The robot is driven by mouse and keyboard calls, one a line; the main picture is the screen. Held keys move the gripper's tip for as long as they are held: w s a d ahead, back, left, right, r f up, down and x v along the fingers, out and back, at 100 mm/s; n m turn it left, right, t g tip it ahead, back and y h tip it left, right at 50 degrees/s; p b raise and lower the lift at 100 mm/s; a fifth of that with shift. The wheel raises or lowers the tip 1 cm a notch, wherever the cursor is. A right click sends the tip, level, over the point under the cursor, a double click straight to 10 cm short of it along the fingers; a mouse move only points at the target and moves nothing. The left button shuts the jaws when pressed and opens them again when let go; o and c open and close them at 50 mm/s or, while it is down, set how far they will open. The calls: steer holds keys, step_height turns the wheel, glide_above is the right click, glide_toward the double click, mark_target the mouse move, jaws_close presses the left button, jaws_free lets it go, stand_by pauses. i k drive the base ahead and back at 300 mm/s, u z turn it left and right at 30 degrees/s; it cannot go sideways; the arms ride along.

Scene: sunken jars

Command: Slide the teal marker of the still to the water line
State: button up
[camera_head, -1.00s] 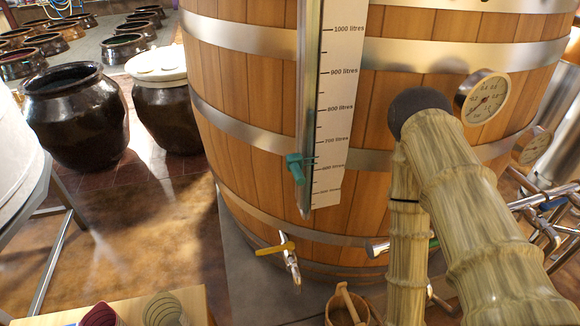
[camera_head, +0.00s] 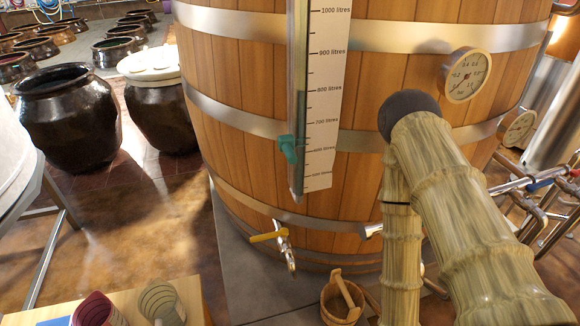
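The still is a large wooden vat (camera_head: 240,85) with metal hoops. A vertical metal gauge tube (camera_head: 298,90) runs down its front, beside a white scale strip (camera_head: 324,100) marked in litres up to 1000. The teal marker (camera_head: 288,148) sits on the tube low down, close to the 600 litres mark. I cannot make out a water line in the tube. My bamboo-textured arm with a dark rounded joint fills the right of the view. My gripper is not in view.
Round dials (camera_head: 467,77) and pipes are at the right. Dark jars (camera_head: 68,120) stand at the left. A wooden table with cups (camera_head: 160,300) is at the lower left.

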mark_target(285, 143)
steer(key=k, duration=0.35)
steer(key=z, duration=2)
steer(key=k, duration=1.1)
steer(key=u, duration=1.85)
steer(key=i, duration=0.5)
